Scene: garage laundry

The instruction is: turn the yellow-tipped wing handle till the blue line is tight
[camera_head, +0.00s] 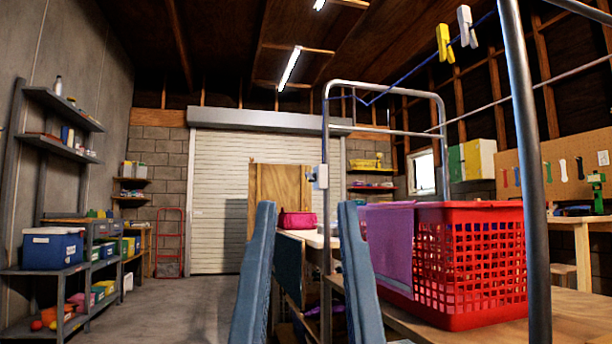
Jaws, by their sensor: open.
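The blue line (425,67) comes down from the upper right, dips slack near the metal frame and rises to the frame's left side. A small pale fitting (318,177) sits on the frame's left post; it is too small to tell whether it is the wing handle, and I see no yellow tips on it. My gripper (307,204) shows as two blue-grey fingers, open and wide apart at the lower middle. In the picture, the fitting is just above and between the fingertips. Nothing shows held between them.
A red laundry basket (470,265) with a purple cloth (390,240) over its side stands on a wooden bench (580,315) at right. A grey upright pole (526,150) crosses in front of it. Yellow (445,43) and white (467,27) clothespins hang above.

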